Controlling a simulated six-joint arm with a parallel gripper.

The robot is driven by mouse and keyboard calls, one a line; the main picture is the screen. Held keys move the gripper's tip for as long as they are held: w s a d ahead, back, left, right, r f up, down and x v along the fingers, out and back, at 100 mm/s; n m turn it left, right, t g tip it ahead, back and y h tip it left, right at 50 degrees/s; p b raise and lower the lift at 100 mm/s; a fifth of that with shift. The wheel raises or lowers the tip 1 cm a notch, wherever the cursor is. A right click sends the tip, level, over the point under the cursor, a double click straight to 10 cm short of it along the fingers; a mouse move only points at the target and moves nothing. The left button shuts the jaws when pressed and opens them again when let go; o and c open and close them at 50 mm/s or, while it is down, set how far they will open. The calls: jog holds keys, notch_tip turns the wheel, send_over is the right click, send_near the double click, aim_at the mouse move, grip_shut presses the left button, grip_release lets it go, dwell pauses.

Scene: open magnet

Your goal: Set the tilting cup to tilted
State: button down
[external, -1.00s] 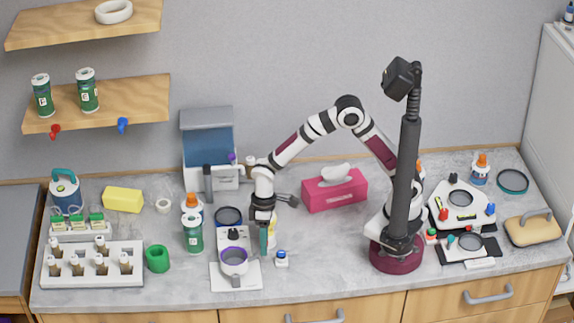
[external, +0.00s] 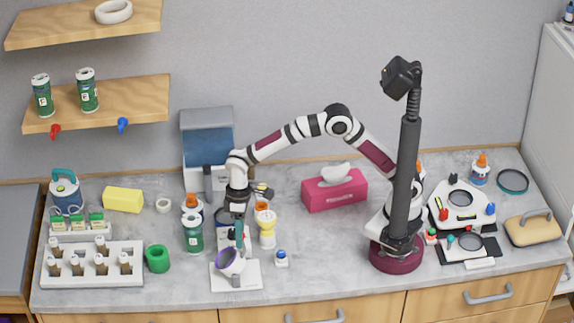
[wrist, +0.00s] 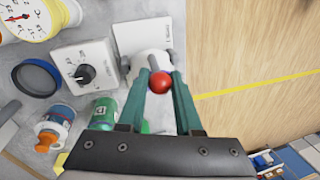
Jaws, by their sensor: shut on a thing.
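The tilting cup (external: 228,263) is white with a purple rim and sits on a white base plate (external: 250,276) near the front of the counter. It leans over to the left, its rim facing up and left. In the wrist view the white cup body (wrist: 147,62) shows beyond my fingers, partly hidden by them. A red ball knob (wrist: 160,82) is between my teal fingers. My gripper (external: 240,250) reaches down at the right side of the cup and is shut on the red knob. The knob's stem is hidden.
A green-labelled bottle (external: 193,234) stands to the left and a white-yellow gauge (external: 266,228) close to the right. A small blue-topped button (external: 281,258) sits farther right. A dark ring (wrist: 37,77) and a knobbed box (wrist: 86,74) lie behind.

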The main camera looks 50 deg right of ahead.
jog(key=shift+w+a+r, duration=0.1)
jog(key=shift+w+a, duration=0.85)
jog(key=shift+a, duration=0.15)
jog(key=c, duration=0.6)
grip_release()
notch_tip(320, 180, up, 16)
jog(key=w+d, duration=0.1)
jog(key=d, duration=0.1)
jog(key=shift+w+d+f, duration=0.25)
jog(key=shift+w+d, duration=0.05)
jog(key=shift+w, duration=0.05)
jog(key=shift+d, duration=0.1)
